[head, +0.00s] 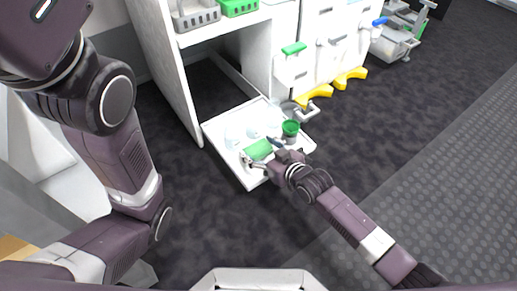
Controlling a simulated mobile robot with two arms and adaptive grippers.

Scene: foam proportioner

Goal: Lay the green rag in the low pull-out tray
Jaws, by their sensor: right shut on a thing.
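The green rag (258,149) is a small flat green piece at the front part of the low pull-out tray. My right gripper (261,159) is shut on the rag, with its fingers low over the tray. Whether the rag touches the tray floor I cannot tell. The low pull-out tray (217,127) is white with a raised rim and stands pulled out from the white cabinet, close to the floor. My left arm fills the left side, but its gripper is out of view.
A dark green round container (290,128) stands in the tray right of the rag, with several pale translucent items behind. White drawers (293,67) with green and blue parts and yellow pieces (350,77) stand beyond. Grey and green baskets sit on the upper shelf. Dark floor is clear.

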